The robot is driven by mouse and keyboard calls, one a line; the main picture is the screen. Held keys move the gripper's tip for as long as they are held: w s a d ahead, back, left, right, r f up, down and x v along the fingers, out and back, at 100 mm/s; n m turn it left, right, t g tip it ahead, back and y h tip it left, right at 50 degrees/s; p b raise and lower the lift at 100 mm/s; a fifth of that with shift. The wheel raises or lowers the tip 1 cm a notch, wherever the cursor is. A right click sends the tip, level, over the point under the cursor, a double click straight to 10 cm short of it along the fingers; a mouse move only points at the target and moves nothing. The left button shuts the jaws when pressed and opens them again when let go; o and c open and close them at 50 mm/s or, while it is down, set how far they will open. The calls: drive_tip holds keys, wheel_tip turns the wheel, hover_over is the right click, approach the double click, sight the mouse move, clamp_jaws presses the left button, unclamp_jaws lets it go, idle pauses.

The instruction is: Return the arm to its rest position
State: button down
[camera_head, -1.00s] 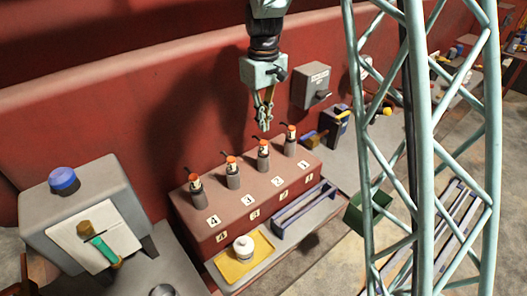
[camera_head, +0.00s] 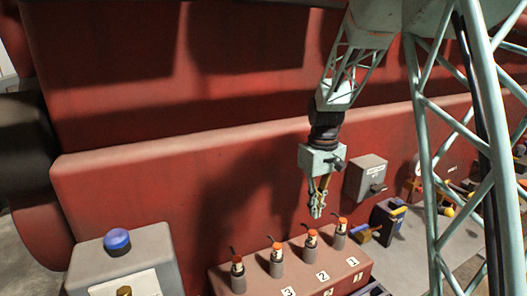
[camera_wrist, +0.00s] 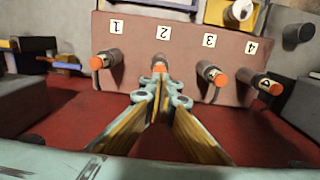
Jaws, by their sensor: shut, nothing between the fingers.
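My gripper (camera_head: 317,212) hangs pointing down in the head view, above the row of orange-topped plugs and in front of the red wall. Its fingers are together with nothing between them. In the wrist view my gripper (camera_wrist: 163,82) also shows closed, its tips in front of the plug by label 2, apart from it as far as I can tell. My arm comes down from the upper right of the head view.
A brown block (camera_head: 330,279) holds several numbered plugs below my gripper. A grey switch box (camera_head: 365,177) is on the red wall to the right. A grey box with a blue button (camera_head: 117,239) stands at lower left. Open space lies before the wall at left.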

drive_tip(key=s+r+m+t+b, duration=0.1)
drive_tip(key=s+r+b, duration=0.2)
drive_tip(key=s+r, duration=0.55)
drive_tip(key=s+r+m+t+b, duration=0.1)
drive_tip(key=s+r+b, duration=0.3)
drive_tip(key=s, duration=0.7)
drive_tip(key=s+f+m+t+b, duration=0.1)
drive_tip(key=s+b, duration=0.3)
drive_tip(key=s, duration=2.2)
drive_tip(key=shift+f+m+t, duration=0.3)
drive_tip(key=shift+m+t, duration=0.2)
drive_tip(key=shift+m, duration=0.3)
